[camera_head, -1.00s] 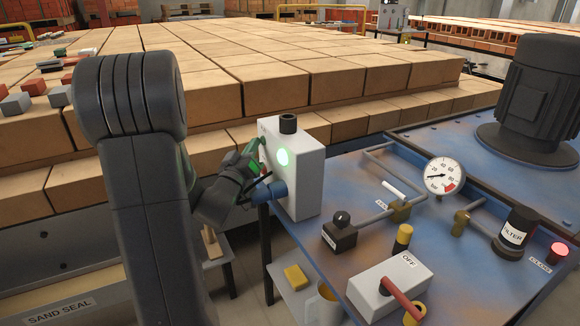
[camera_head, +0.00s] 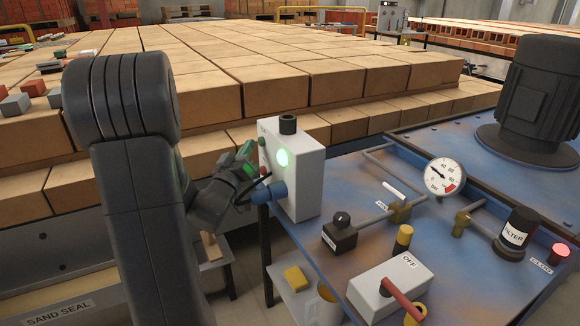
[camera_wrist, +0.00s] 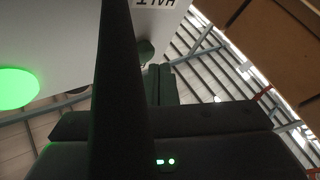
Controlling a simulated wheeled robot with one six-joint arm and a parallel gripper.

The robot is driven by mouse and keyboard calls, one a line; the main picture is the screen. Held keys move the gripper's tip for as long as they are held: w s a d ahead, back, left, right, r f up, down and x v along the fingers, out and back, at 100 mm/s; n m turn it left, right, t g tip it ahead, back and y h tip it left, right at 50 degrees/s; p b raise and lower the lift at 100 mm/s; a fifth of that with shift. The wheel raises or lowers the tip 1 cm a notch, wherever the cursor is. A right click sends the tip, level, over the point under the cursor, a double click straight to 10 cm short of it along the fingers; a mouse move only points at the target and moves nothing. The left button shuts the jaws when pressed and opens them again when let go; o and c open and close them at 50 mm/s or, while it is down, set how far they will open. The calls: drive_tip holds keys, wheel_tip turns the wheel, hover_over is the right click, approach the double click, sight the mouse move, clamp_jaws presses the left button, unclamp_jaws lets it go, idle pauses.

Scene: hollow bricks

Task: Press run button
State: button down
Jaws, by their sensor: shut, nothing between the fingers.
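A pale control box (camera_head: 302,190) stands at the left edge of the blue machine. A small red button (camera_head: 262,143) is on the box's left face. The run button cannot be clearly made out behind my fingers. My gripper (camera_head: 246,152) is shut and empty beside that left face, seemingly just apart from it. In the wrist view my shut fingers (camera_wrist: 160,85) point towards a dark round knob (camera_wrist: 146,47) on the box, under an upside-down label.
Stacked tan bricks (camera_head: 310,85) fill the space behind. A pressure gauge (camera_head: 444,177), an OFF lever box (camera_head: 390,287) and a motor (camera_head: 537,95) are on the machine to the right.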

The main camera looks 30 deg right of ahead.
drive_tip(key=shift+w+a, duration=0.15)
drive_tip(key=shift+a, duration=2.5)
drive_tip(key=shift+d, duration=2.95)
